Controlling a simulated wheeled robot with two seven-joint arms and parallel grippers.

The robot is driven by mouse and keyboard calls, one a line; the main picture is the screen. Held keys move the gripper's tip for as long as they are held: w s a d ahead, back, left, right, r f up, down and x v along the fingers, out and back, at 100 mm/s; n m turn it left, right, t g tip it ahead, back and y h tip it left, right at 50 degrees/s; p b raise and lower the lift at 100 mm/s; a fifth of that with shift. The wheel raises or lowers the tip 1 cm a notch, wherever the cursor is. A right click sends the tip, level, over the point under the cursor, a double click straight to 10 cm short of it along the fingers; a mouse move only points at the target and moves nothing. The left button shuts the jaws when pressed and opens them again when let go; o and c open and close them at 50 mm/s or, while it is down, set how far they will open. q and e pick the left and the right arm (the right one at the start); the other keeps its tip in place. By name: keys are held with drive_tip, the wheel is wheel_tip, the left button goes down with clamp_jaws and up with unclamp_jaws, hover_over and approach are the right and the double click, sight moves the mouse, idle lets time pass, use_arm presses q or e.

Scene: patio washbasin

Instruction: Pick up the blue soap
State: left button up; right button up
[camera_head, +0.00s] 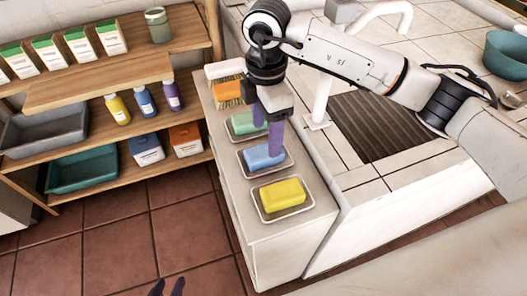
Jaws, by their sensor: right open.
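The blue soap (260,158) lies on a small white tray (253,174), the middle one in a row of three on the pale counter. My right gripper (267,139) reaches in from the right and points down, open, with its purple fingers apart. Its nearer finger covers part of the blue soap's right side; I cannot tell whether it touches. The farther finger is in front of the green soap (242,124).
A yellow soap (283,193) sits on a tray nearer the counter's front end. A brush (228,92) lies behind the green soap. The sink with a dark grate (375,125) and white faucet (320,95) is to the right. A wooden shelf (100,85) stands left.

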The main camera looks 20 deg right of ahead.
sight(264, 151)
drive_tip(key=f, duration=0.6)
drive_tip(key=shift+w+a+f+p, duration=0.15)
drive_tip(key=shift+w+f+p, duration=0.05)
drive_tip(key=shift+f+p, duration=0.15)
drive_tip(key=shift+r, duration=0.1)
drive_tip(key=c, duration=1.3)
drive_tip(key=shift+r+b, duration=0.3)
drive_tip(key=shift+r, duration=4.7)
